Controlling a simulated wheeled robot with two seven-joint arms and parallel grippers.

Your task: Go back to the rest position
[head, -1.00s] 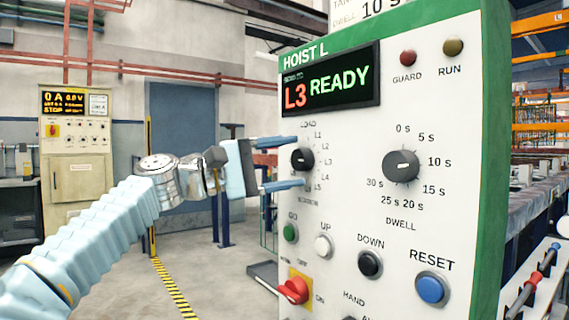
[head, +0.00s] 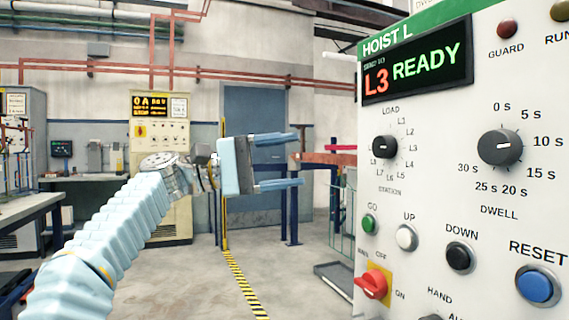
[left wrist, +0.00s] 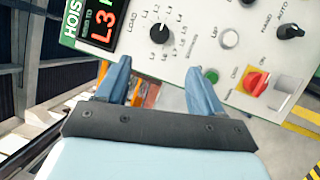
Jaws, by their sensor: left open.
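My left gripper (head: 292,160) is open and empty in the head view, with its two light blue fingers pointing right. It hangs in free air to the left of the white HOIST L panel (head: 440,230). In the left wrist view its fingers (left wrist: 160,85) are spread, with the panel (left wrist: 205,60) beyond them. The station knob (head: 385,147) stands clear of the fingers and also shows in the left wrist view (left wrist: 159,33). The display (head: 418,66) reads L3 READY. My right gripper is not in view.
The panel carries a dwell knob (head: 500,148), several push buttons and a red switch (head: 372,284). A control cabinet (head: 162,210) and a blue door (head: 255,120) stand behind. A workbench (head: 25,208) is at the left. The floor beside the yellow-black stripe (head: 242,285) is clear.

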